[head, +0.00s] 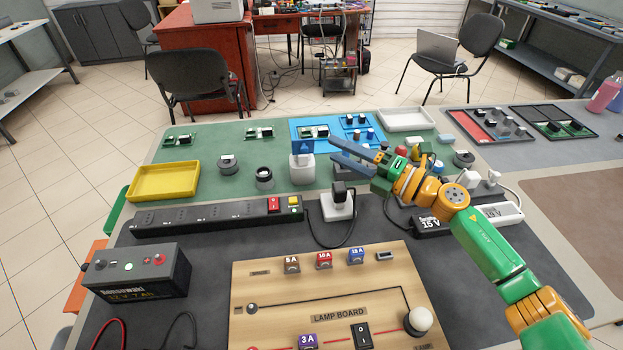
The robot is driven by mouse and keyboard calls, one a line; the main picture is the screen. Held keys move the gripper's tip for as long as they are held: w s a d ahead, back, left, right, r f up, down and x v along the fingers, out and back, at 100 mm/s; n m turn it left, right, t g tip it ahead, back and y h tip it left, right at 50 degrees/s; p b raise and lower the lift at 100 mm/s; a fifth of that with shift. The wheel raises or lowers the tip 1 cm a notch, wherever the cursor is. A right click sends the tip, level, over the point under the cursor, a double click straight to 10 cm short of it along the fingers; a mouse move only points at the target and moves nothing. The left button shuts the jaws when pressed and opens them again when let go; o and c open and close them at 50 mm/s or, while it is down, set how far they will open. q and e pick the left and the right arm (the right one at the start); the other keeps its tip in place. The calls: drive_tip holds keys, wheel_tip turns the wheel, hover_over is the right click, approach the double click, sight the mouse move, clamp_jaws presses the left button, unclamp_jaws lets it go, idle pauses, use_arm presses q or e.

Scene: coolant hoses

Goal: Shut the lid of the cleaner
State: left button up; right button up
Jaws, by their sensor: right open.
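The likely cleaner is a small white box (302,168) on the green mat, at the middle of the head view. A blue flap (302,148) stands up at its top, which looks like its lid raised. My right gripper (336,149) comes in from the right, with its two long grey-blue fingers apart and nothing between them. The fingertips point left and appear just right of the white box. Whether they touch it cannot be told. A dark item behind the lower finger is partly hidden. My left gripper is not in view.
A black charger in a white socket (338,207) stands in front of the box. Dark round parts (264,178) sit to its left, beside a yellow tray (164,182). A power strip (215,217) and a wooden lamp board (255,285) lie nearer. A blue mat (300,124) lies behind.

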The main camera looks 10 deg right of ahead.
drive_tip(key=b, duration=0.2)
approach(307, 151)
drive_tip(key=shift+w+a+f, duration=0.3)
drive_tip(key=shift+w+a, duration=0.2)
drive_tip(key=x, duration=0.7)
drive_tip(key=shift+r+p, duration=0.3)
drive_tip(key=shift+p, duration=0.05)
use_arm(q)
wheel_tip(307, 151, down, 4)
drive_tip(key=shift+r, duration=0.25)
use_arm(e)
clamp_jaws()
